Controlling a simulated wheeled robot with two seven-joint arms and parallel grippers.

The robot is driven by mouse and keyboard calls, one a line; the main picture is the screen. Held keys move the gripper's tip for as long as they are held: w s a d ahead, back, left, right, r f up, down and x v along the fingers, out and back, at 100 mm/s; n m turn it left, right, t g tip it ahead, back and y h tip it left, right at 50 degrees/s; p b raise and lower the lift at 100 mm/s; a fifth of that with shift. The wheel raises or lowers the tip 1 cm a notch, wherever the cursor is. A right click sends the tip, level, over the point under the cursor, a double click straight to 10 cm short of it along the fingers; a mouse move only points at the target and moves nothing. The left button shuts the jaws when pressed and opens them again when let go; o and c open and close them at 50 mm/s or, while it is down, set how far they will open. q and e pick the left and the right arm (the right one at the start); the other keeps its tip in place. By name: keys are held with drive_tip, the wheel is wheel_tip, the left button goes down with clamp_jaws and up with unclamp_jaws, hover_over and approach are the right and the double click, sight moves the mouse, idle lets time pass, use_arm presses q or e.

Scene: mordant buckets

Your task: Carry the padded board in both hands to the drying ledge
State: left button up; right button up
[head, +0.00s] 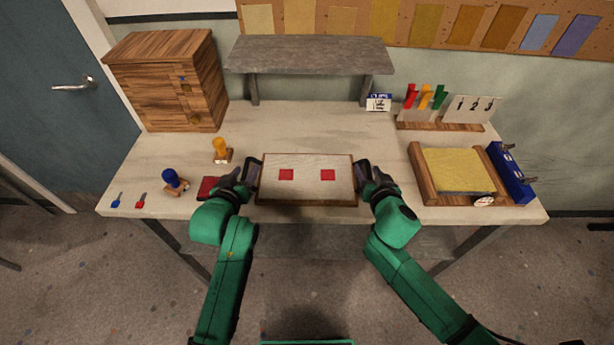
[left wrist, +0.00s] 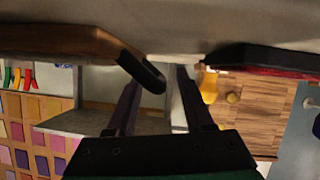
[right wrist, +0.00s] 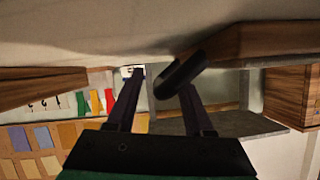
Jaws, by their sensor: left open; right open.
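The padded board (head: 306,192) lies on the table's front middle, a wood-edged pale panel with two red squares. A dark handle (head: 254,174) sticks out at its left end and another handle (head: 363,170) at its right end. My left gripper (head: 242,178) is open at the left handle; in the left wrist view that handle (left wrist: 152,76) shows between the fingers. My right gripper (head: 371,179) is open at the right handle, which also shows between the fingers in the right wrist view (right wrist: 180,74). The drying ledge (head: 310,52), a grey raised shelf, stands bare at the back.
A red pad (head: 208,187), a yellow-handled stamp (head: 221,150) and a blue-handled stamp (head: 173,181) are left of the board. A wooden cabinet (head: 160,80) stands back left. A framed yellow tray (head: 456,170) is at right. The table between board and ledge is clear.

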use_arm(q)
drive_tip(key=shift+w+f, duration=0.1)
drive_tip(key=shift+w, duration=0.15)
use_arm(e)
drive_tip(key=shift+w+f, duration=0.1)
drive_tip(key=shift+w, duration=0.15)
use_arm(q)
drive_tip(key=shift+s, duration=0.1)
drive_tip(key=shift+c, duration=0.7)
use_arm(e)
drive_tip(key=shift+s, duration=0.1)
drive_tip(key=shift+c, duration=0.7)
use_arm(q)
clamp_jaws()
use_arm(e)
clamp_jaws()
